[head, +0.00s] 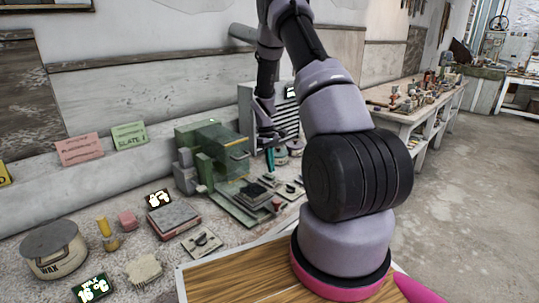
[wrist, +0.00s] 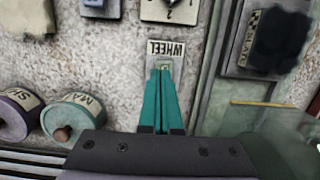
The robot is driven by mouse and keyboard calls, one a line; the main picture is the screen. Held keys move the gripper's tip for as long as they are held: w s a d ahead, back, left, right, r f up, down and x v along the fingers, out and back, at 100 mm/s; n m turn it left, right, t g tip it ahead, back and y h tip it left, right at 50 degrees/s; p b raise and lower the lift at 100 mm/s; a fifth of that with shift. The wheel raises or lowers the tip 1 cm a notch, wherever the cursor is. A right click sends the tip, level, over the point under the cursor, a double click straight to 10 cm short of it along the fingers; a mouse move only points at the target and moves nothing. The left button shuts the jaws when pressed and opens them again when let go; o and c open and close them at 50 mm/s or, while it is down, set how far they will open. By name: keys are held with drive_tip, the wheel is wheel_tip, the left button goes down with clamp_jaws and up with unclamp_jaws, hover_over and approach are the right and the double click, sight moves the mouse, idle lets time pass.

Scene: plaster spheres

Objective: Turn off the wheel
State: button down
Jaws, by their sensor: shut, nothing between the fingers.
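A small pale plate lettered WHEEL (wrist: 166,48) shows upside down in the wrist view, on the speckled surface. A small light piece sits at its lower edge by my fingertips; I cannot tell the switch's position. My gripper (wrist: 164,72) is shut and empty, its teal fingers together with the tips over the plate's lower part. I cannot tell whether they touch it. In the head view my gripper (head: 269,164) points down just right of the green machine (head: 205,155), and the plate is hidden there.
A plate with a dial (wrist: 170,9) lies beyond the WHEEL plate. A teal-sided pot (wrist: 75,120) and a purple-sided pot (wrist: 18,112) stand to the left. A dark plate (wrist: 262,38) is at the right. In the head view, a wax tin (head: 55,252) stands at the left.

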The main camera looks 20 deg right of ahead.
drive_tip(key=shift+s+f, duration=0.1)
drive_tip(key=shift+f, duration=0.5)
drive_tip(key=shift+s+f, duration=0.2)
drive_tip(key=shift+f, duration=0.05)
drive_tip(key=shift+w+a, duration=0.2)
drive_tip(key=shift+w, duration=0.6)
drive_tip(key=shift+r, duration=0.1)
